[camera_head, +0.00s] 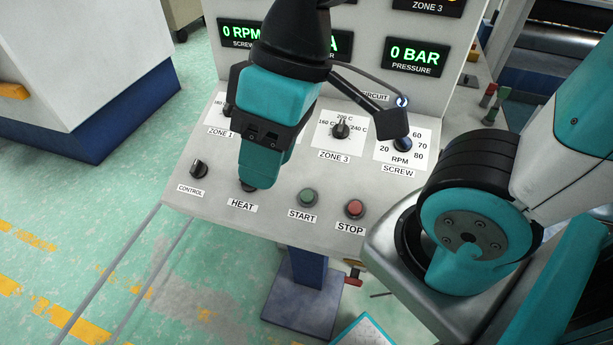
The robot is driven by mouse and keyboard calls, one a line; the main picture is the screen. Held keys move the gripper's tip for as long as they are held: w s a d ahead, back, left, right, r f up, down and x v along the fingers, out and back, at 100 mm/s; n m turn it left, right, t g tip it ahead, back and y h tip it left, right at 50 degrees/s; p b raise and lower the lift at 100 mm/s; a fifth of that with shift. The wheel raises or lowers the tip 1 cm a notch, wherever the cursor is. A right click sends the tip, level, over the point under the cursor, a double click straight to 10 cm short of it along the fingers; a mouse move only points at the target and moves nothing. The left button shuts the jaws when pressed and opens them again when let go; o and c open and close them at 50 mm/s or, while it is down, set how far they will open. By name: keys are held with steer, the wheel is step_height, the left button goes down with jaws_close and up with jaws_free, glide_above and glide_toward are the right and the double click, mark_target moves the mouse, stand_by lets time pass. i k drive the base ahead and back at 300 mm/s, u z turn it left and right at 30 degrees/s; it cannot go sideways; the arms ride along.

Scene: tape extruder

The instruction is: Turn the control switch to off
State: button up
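The control switch (198,169) is a small black rotary knob at the left end of the sloped grey panel (272,222), above a label reading CONTROL. It is uncovered, but its pointer is too small to read. My gripper (260,172), with a teal and black body, hangs over the panel to the right of the switch and apart from it. Its lower end covers most of the HEAT knob (248,187). The fingers are not clear from this angle, so I cannot tell whether they are open or shut.
The START button (308,196) is green and the STOP button (355,208) is red, both right of HEAT. ZONE 3 (341,130) and SCREW (403,144) dials sit behind. A pressure display (415,55) stands above.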

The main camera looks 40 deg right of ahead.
mark_target(198, 170)
steer(key=k, duration=0.5)
steer(key=u, duration=2)
steer(key=i, duration=1.25)
steer(key=z, duration=2.7)
